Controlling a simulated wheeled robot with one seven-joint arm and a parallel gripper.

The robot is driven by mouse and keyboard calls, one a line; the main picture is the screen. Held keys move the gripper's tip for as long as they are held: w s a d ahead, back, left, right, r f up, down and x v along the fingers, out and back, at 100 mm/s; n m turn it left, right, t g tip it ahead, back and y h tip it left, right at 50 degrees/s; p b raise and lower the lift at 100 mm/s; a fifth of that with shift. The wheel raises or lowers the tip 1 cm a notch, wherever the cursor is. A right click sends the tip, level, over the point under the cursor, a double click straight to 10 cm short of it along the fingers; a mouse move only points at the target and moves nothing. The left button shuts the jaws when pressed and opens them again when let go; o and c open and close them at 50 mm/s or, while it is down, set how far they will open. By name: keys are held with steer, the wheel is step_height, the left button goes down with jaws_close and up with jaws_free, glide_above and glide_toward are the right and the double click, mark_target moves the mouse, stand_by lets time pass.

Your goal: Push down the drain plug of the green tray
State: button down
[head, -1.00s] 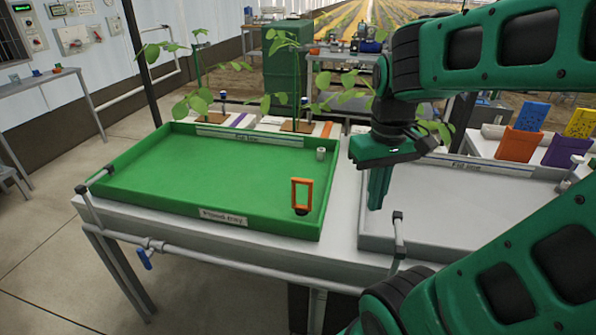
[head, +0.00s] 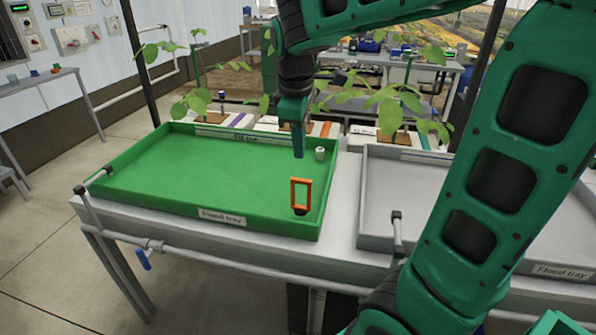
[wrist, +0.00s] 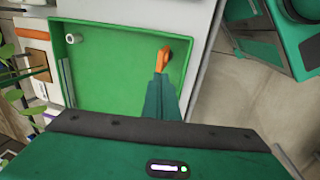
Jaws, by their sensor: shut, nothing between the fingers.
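The green tray (head: 180,178) lies on a bench at left centre. Its drain plug (head: 301,197), with an upright orange loop handle and a dark base, stands near the tray's front right corner. In the wrist view the orange handle (wrist: 163,56) shows just beyond my fingertips. My gripper (head: 298,155) is shut and empty, pointing down over the back right part of the tray, behind and above the plug. The wrist view shows the shut fingers (wrist: 161,80) too. I see no contact between fingers and plug.
A small white fitting (head: 320,154) stands in the tray's back right corner, close to my gripper. A grey flood tray (head: 385,215) sits to the right. A pipe with a blue valve handle (head: 144,259) runs along the bench front. Potted plants (head: 390,110) stand behind.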

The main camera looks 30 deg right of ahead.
mark_target(301, 180)
steer(key=f, duration=0.2)
steer(key=d+f, duration=0.1)
steer(key=f, duration=0.2)
steer(key=w+f, duration=0.1)
steer(key=f, duration=0.2)
steer(key=shift+d+f, duration=0.1)
steer(key=shift+d, duration=0.05)
steer(key=shift+w, duration=0.1)
